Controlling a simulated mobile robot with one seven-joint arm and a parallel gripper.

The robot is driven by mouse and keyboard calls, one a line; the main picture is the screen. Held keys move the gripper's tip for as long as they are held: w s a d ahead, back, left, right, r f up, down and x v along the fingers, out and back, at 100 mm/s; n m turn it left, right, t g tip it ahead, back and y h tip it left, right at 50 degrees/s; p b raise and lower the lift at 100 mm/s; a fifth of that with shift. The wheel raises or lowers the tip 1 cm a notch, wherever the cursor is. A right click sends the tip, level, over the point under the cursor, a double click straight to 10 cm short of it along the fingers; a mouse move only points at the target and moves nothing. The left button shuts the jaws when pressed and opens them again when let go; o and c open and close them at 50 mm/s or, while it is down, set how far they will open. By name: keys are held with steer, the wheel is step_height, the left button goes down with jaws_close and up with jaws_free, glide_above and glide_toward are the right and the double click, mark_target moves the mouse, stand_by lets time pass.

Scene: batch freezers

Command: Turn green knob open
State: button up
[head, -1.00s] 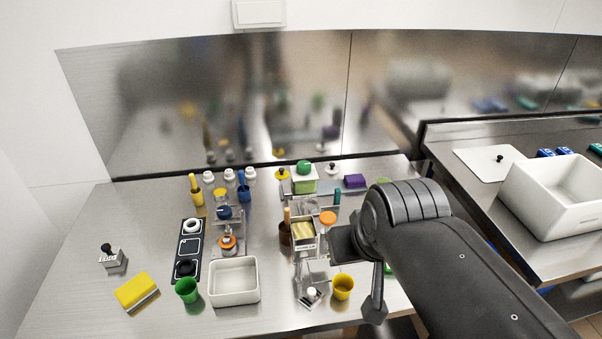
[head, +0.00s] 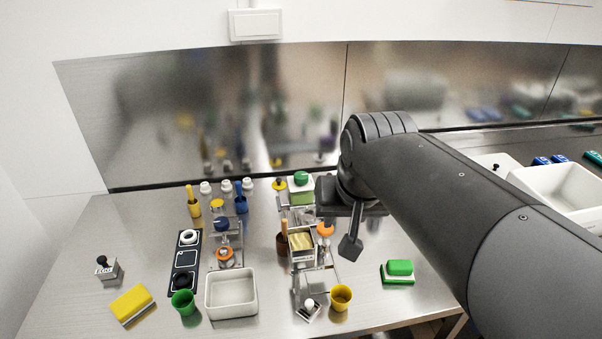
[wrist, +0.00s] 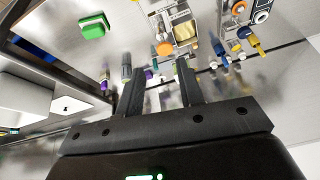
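The green knob (head: 301,178) sits on top of a pale green and white box-shaped unit (head: 300,192) at the back of the steel table. My gripper shows in the wrist view (wrist: 154,66), with its two fingers apart and no held object visible between them. In the head view my dark wrist is just right of the unit and covers part of its right side. The knob cannot be made out clearly in the wrist view; the fingers hide part of that area.
A machine with a yellow-filled hopper (head: 302,242) stands in front of the knob unit. A green sponge (head: 399,268), yellow cup (head: 341,297) and white bin (head: 231,294) lie nearer the front.

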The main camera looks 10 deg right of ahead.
steer(key=o, duration=0.5)
steer(key=w+r, duration=0.1)
steer(key=w, duration=0.2)
steer(key=w+r+m+g, duration=0.1)
steer(key=w, duration=0.3)
steer(key=w+r+m, duration=0.1)
steer(key=w, duration=0.3)
steer(key=shift+w+a+r+g, duration=0.1)
steer(key=shift+w+g, duration=0.05)
steer(key=shift+g, duration=0.15)
steer(key=shift+o, duration=0.2)
steer(key=m+g, duration=0.3)
steer(key=m, duration=0.3)
glide_above(301, 175)
step_height(301, 175, down, 9)
step_height(301, 175, down, 10)
steer(key=shift+w+f, duration=0.1)
steer(key=shift+f, duration=0.15)
steer(key=shift+c, duration=0.5)
steer(key=shift+n, duration=0.3)
steer(key=c, duration=0.9)
